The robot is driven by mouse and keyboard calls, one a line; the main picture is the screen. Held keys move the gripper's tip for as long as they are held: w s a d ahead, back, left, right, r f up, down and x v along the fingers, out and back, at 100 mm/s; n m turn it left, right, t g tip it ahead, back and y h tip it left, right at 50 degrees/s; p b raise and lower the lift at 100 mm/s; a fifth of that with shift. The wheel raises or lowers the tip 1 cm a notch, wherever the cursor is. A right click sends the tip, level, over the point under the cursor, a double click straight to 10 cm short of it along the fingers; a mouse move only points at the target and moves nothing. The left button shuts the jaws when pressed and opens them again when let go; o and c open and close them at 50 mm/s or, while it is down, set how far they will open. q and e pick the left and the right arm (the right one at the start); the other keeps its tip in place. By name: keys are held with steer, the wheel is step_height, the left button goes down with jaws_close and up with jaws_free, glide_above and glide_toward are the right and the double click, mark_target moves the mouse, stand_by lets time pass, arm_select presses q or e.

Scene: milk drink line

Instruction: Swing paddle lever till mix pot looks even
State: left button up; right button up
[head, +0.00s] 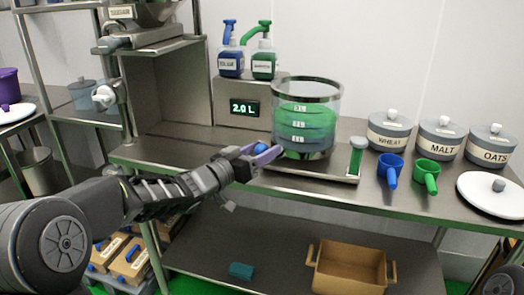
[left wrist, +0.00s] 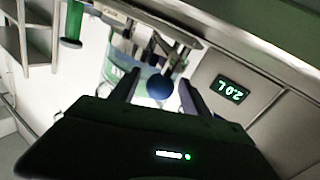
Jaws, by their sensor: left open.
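The clear mix pot (head: 306,92) stands on the steel bench, with green contents in lighter and darker bands behind its litre marks. It also shows, partly covered, in the left wrist view (left wrist: 118,72). The paddle lever's blue ball knob (head: 262,147) is at the pot's lower left. My left gripper (head: 259,156) is open at the knob. In the left wrist view the knob (left wrist: 160,87) appears between the two fingers (left wrist: 159,92), with no clear grip on it. My right gripper is not seen.
A display (head: 244,108) reads 2.0 L. Blue (head: 231,62) and green (head: 264,65) pump bottles stand behind. Blue (head: 391,168) and green (head: 426,175) scoops and lidded wheat (head: 389,132), malt (head: 440,138) and oats (head: 491,145) jars are right.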

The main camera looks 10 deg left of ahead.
arm_select(q)
jaws_close()
stand_by(0.4)
stand_by(0.9)
